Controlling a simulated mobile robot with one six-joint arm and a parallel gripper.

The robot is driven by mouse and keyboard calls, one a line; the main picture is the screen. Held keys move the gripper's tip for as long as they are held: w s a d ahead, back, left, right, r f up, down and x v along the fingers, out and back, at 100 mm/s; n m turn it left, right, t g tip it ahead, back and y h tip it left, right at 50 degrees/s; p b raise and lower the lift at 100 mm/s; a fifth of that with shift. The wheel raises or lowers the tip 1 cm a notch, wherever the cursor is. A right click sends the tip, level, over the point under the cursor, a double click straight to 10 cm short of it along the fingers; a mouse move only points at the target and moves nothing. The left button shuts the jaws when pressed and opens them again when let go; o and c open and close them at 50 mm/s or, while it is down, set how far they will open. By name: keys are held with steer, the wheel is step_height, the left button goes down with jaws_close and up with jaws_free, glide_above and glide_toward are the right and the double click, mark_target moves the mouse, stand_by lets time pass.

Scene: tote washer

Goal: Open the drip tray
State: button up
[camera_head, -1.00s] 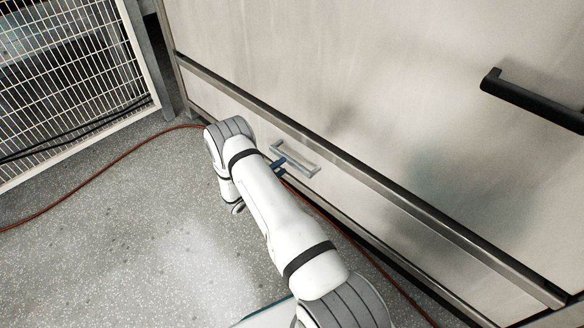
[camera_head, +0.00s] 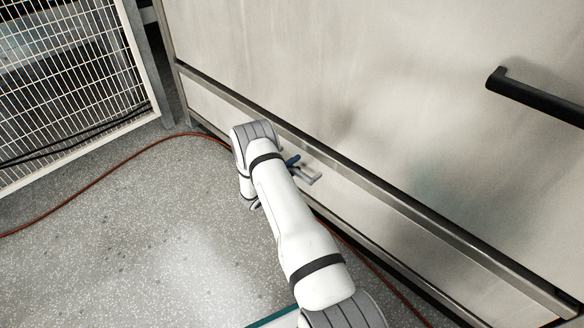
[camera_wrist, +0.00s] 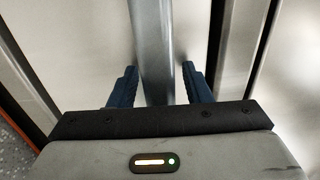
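The drip tray's low pale front (camera_head: 375,228) runs along the bottom of the washer, under a dark metal rail. Its silver bar handle (camera_head: 312,178) is partly hidden behind my arm in the head view. In the wrist view the handle bar (camera_wrist: 155,60) runs up between the two blue fingers of my gripper (camera_wrist: 160,80). The fingers are apart, one on each side of the bar, with narrow gaps showing. In the head view only a bit of my gripper (camera_head: 292,162) shows at the handle. The tray front looks flush with the washer.
A large black handle (camera_head: 535,97) sits on the big upper panel (camera_head: 350,70). A white mesh fence (camera_head: 75,80) stands at the left. A red-brown hose (camera_head: 90,188) crosses the speckled floor and passes along the washer's base.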

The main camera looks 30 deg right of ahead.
jaws_close()
